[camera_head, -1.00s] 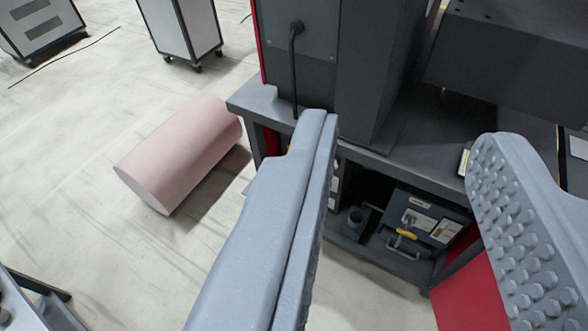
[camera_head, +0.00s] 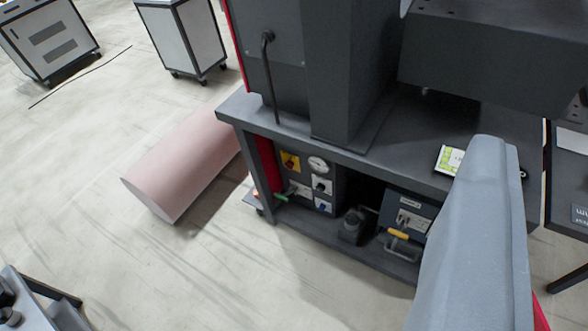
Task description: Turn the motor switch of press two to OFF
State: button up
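A dark grey press (camera_head: 350,70) stands on a grey bench. A small control panel (camera_head: 311,182) sits under the bench top at its left end. It carries a red knob on a yellow plate (camera_head: 290,162), a round gauge (camera_head: 318,165), a black knob on a white plate (camera_head: 322,185) and a blue switch on a white plate (camera_head: 323,205). The labels are too small to read, so I cannot tell which is the motor switch or the press number. One grey finger of my gripper (camera_head: 487,150) shows at right, apart from the panel; the other finger is not visible.
The bench top (camera_head: 450,135) has a green-and-white card (camera_head: 449,160) on it. A box with a yellow handle (camera_head: 398,235) and a dark pedal-like object (camera_head: 352,225) are underneath. A pink cylinder (camera_head: 185,160) lies on the floor at left. The floor before the panel is clear.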

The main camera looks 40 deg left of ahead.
aim_at(289, 164)
jog(key=z, duration=0.1)
jog(key=i, duration=1.25)
jog(key=u, duration=2.3)
jog(key=i, duration=0.5)
jog(key=z, duration=0.1)
jog(key=k, duration=0.45)
jog(key=u, duration=0.1)
